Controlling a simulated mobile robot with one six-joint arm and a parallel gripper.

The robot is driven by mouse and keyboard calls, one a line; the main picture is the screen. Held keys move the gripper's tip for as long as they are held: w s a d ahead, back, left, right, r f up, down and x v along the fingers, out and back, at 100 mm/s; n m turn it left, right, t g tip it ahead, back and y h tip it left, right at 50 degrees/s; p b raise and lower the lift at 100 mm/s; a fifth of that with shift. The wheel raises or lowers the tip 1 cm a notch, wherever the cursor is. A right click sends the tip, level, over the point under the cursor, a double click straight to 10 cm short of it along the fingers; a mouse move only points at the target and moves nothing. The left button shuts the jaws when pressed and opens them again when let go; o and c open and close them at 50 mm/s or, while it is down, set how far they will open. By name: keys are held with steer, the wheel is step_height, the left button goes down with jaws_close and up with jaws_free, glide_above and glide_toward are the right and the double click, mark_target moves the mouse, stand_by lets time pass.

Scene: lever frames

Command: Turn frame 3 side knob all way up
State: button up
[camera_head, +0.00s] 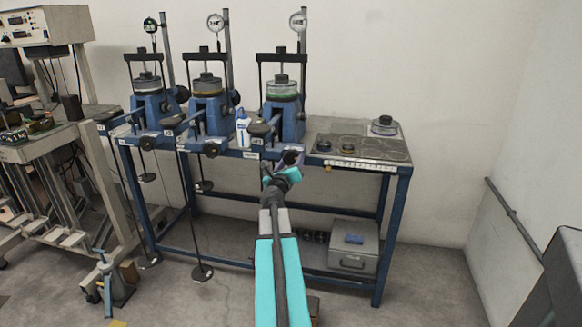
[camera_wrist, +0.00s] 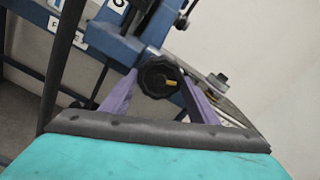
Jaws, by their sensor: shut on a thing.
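Three blue lever frames stand in a row on a blue bench in the head view. The rightmost one (camera_head: 291,119), which I take as frame 3, has a black side knob (camera_head: 291,157) low on its front. In the wrist view the knob (camera_wrist: 158,75) is round and lobed, with a yellow mark pointing right. My gripper (camera_head: 289,166) reaches the knob from the front. In the wrist view its purple fingers (camera_wrist: 159,84) are shut on the knob, one on each side. The fingertips are partly hidden behind the knob's level.
The other frames (camera_head: 208,103) (camera_head: 151,104) stand to the left. A white and blue bottle (camera_head: 243,129) stands just left of the rightmost frame. A dark plate (camera_head: 375,150) with weights lies on the bench at right. Hanging rods and weights (camera_head: 202,272) are at left below.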

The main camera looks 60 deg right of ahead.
steer(key=shift+f+m, duration=0.1)
steer(key=shift+m, duration=0.6)
steer(key=shift+b, duration=0.3)
steer(key=o, duration=1)
steer(key=shift+o, duration=0.2)
steer(key=shift+a, duration=0.15)
